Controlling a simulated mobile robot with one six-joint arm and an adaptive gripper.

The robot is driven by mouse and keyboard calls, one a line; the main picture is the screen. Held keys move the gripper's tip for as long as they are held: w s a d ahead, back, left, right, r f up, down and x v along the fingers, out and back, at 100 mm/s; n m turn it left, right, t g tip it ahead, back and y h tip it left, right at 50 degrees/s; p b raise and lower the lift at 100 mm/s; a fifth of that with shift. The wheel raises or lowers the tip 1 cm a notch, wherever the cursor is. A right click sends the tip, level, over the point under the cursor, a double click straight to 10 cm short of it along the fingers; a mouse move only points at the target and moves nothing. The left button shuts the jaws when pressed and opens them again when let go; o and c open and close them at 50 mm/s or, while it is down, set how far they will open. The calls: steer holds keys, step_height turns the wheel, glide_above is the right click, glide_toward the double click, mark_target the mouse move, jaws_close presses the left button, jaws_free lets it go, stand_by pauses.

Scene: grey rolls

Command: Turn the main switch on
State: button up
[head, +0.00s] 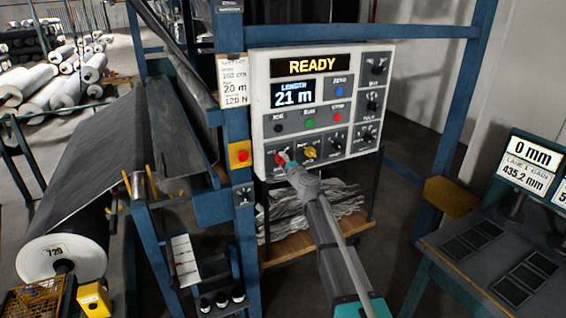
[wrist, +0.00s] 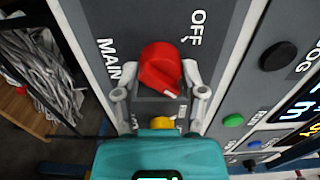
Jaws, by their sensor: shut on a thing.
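The main switch is a red rotary knob (wrist: 160,66) on the grey panel, with the words MAIN and OFF printed beside it. It also shows small in the head view (head: 280,158), at the lower left of the white control box (head: 400,55). My gripper (wrist: 160,92) is shut on the red knob, one finger on each side of it. In the head view my gripper (head: 286,162) reaches the box from below. Which mark the knob points to is not clear.
A yellow knob (head: 310,152) sits just right of the red one; black, green and red buttons are above. A red emergency button on a yellow plate (head: 240,155) is on the blue post to the left. A monitor (head: 533,160) stands at right.

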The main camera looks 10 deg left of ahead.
steer(key=shift+w+m, duration=0.1)
steer(key=shift+m, duration=0.2)
steer(key=o, duration=1.2)
steer(key=shift+c, duration=0.2)
steer(key=v, duration=1.2)
